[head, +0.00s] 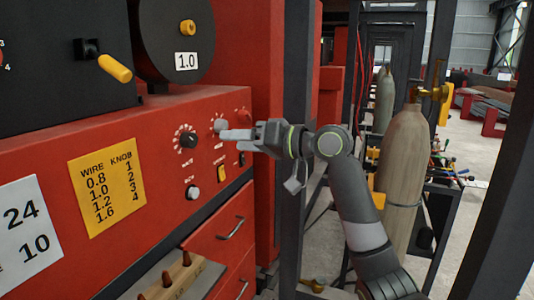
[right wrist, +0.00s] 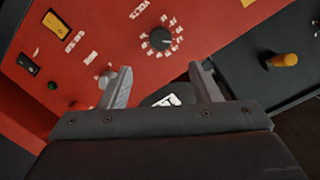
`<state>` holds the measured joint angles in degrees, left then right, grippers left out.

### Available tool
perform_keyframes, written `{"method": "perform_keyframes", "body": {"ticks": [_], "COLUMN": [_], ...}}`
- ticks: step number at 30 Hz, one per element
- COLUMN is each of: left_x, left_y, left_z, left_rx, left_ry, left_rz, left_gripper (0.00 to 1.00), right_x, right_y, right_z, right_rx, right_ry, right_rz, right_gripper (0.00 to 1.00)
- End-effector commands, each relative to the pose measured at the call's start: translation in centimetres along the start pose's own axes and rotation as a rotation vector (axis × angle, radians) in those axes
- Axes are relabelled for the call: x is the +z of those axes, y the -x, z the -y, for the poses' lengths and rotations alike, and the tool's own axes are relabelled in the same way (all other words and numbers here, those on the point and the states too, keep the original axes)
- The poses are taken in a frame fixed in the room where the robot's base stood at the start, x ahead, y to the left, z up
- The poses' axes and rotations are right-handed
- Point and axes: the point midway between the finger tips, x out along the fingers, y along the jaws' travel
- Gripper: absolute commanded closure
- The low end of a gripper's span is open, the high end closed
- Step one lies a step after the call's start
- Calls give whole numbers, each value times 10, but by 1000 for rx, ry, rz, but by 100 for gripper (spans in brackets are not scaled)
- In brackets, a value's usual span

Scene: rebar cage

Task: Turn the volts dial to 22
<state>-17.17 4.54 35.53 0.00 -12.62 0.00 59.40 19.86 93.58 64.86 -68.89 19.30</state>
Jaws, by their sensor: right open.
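A black dial (head: 187,138) with a ring of white marks sits on the red panel. It also shows in the right wrist view (right wrist: 160,40), just beyond the gap between my fingertips. A grey knob (head: 220,125) sits to its right; in the right wrist view this knob (right wrist: 105,78) is beside my left-hand finger. My left gripper is out of view.
A red knob (head: 243,116) and a yellow switch (head: 222,173) are near the gripper. A yellow WIRE KNOB card (head: 107,187) and a white card reading 24 and 10 (head: 25,229) are on the panel. A dark post (head: 298,80) and gas cylinder (head: 402,165) stand right.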

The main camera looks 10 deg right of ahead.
Motion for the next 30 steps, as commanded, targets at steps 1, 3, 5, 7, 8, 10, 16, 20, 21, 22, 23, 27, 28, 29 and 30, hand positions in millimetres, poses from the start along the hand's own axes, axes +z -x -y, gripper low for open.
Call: {"method": "perform_keyframes", "body": {"ticks": [1, 3, 5, 7, 8, 10, 16, 20, 21, 22, 23, 27, 28, 29, 30], "left_x": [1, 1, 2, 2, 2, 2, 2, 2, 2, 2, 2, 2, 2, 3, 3], "left_y": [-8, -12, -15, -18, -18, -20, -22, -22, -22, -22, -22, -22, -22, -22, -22], "left_z": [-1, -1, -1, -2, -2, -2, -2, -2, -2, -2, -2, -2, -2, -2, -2], "left_rx": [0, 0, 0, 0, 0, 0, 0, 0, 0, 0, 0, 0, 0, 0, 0], "left_ry": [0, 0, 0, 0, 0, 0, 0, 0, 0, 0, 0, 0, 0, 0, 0], "left_rz": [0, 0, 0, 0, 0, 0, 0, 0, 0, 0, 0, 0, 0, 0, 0], "left_gripper": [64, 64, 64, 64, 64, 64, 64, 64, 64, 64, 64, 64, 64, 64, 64], "right_x": [3, 2, 2, 2, 1, 1, 0, 0, 0, 0, 0, 3, 5, 8, 14], "right_y": [11, 24, 34, 43, 46, 53, 61, 62, 62, 61, 61, 59, 57, 55, 52], "right_z": [-3, -3, -3, -2, -2, -2, 0, 0, 0, 0, 0, -10, -18, -28, -45], "right_rx": [4, 4, 4, 3, 3, 2, 0, 0, 0, 0, 0, 12, 22, 36, 58], "right_ry": [4, 3, 4, 2, 1, 1, -1, -2, -2, -2, -1, -16, -26, -40, -63], "right_rz": [-2, -2, -1, -1, -2, -1, 0, 0, 0, 0, 0, -4, -7, -12, -21], "right_gripper": [43, 43, 43, 43, 43, 43, 43, 43, 43, 43, 43, 43, 43, 43, 43]}}
